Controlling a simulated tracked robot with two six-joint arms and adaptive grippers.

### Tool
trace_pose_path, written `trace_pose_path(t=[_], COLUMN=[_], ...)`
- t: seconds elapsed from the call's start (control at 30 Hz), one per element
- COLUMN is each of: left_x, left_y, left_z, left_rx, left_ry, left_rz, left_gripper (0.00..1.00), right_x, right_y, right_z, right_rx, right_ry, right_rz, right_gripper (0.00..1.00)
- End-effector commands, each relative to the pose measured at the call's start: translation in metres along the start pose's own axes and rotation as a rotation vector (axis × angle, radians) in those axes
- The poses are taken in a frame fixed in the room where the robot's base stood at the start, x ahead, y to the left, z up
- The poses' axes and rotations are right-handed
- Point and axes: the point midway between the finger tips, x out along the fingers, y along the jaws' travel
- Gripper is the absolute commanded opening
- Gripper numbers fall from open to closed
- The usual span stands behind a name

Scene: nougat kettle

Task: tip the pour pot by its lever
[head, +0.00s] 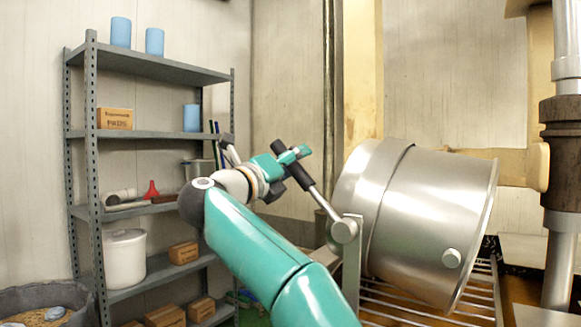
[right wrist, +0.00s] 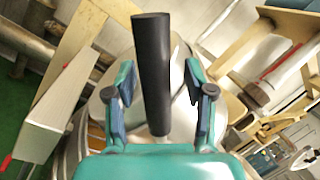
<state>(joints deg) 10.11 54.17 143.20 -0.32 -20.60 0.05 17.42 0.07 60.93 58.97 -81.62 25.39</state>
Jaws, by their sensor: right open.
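The pour pot (head: 430,215) is a big steel kettle at the right of the head view, lying tilted with its wide rim to the right. Its lever (head: 323,204) is a thin steel rod rising up and left from a round pivot, with a black handle (head: 300,178). My right gripper (head: 287,163) is at this handle. In the right wrist view the black handle (right wrist: 152,70) stands between the two spread fingers of my right gripper (right wrist: 160,92), with a gap visible on each side. My left gripper is in neither view.
A grey metal shelf (head: 150,67) stands at the left with blue cups, boxes and a white bucket (head: 125,257). A slatted metal rack (head: 400,306) lies under the pot. A vertical pipe (head: 566,150) stands at the far right. A dark round tub (head: 48,298) is at the lower left.

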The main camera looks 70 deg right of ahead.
Motion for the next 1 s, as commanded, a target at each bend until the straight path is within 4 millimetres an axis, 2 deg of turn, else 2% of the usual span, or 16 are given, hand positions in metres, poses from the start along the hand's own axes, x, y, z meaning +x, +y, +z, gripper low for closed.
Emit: trace_pose_path(t=[0.17,0.63,0.8,1.0], left_x=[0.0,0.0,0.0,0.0], left_y=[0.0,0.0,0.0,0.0], left_z=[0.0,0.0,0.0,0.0], left_rx=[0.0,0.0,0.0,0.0], left_ry=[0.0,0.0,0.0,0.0], left_rz=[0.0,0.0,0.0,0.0], left_gripper=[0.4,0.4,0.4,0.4], right_x=[-0.015,-0.102,-0.116,-0.119], right_y=[0.001,0.0,-0.001,-0.001], right_z=[0.001,-0.002,-0.003,-0.003], right_rx=[0.0,0.001,0.001,0.0], right_ry=[-0.004,-0.003,0.0,0.001], right_rz=[0.005,0.003,0.001,0.0], right_gripper=[0.54,0.54,0.54,0.54])
